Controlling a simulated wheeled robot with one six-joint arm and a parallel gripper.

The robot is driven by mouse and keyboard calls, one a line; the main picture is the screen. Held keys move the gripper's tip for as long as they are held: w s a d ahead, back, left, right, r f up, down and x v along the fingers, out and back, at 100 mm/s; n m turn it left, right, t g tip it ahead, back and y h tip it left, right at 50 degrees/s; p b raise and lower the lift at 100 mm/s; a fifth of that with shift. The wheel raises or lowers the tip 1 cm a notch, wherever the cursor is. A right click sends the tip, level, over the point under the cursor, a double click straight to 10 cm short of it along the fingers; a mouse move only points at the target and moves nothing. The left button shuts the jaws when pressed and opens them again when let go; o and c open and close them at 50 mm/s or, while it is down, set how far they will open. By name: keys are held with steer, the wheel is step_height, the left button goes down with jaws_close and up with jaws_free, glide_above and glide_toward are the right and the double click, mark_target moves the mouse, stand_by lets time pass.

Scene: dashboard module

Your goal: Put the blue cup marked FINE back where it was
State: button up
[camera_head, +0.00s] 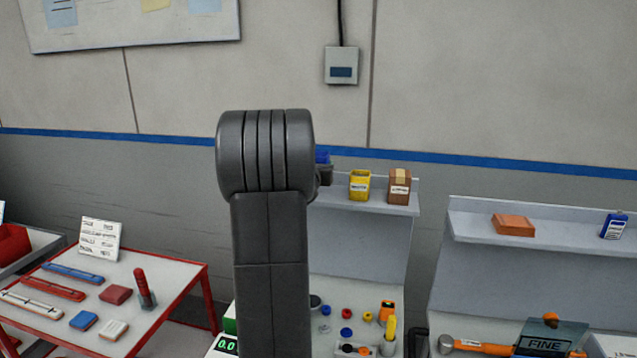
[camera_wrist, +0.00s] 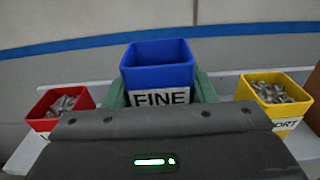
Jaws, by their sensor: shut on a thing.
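The blue cup marked FINE (camera_wrist: 158,76) is upright in the middle of the wrist view, and no parts show inside it. My gripper (camera_wrist: 160,90) is shut on it, with green finger pads at its left and right sides. The cup's base is hidden behind my gripper body, so I cannot tell whether it touches the shelf (camera_wrist: 28,150). A red cup (camera_wrist: 46,115) with metal parts stands to its left. A yellow cup (camera_wrist: 268,105) with metal parts stands to its right. In the head view, a bit of the blue cup (camera_head: 323,156) shows behind my arm.
In the head view, a brown box (camera_head: 399,188) stands on the shelf right of the yellow cup (camera_head: 360,185). Small coloured parts (camera_head: 346,333) lie on the bench below. A red-framed table (camera_head: 175,285) is at left, another shelf (camera_head: 465,225) at right. The wall is close behind.

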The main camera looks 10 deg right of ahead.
steer(key=shift+f, duration=2.25)
steer(key=shift+f, duration=0.1)
steer(key=o, duration=1.5)
steer(key=b+v, duration=0.4)
steer(key=v, duration=0.8)
steer(key=shift+s, duration=0.1)
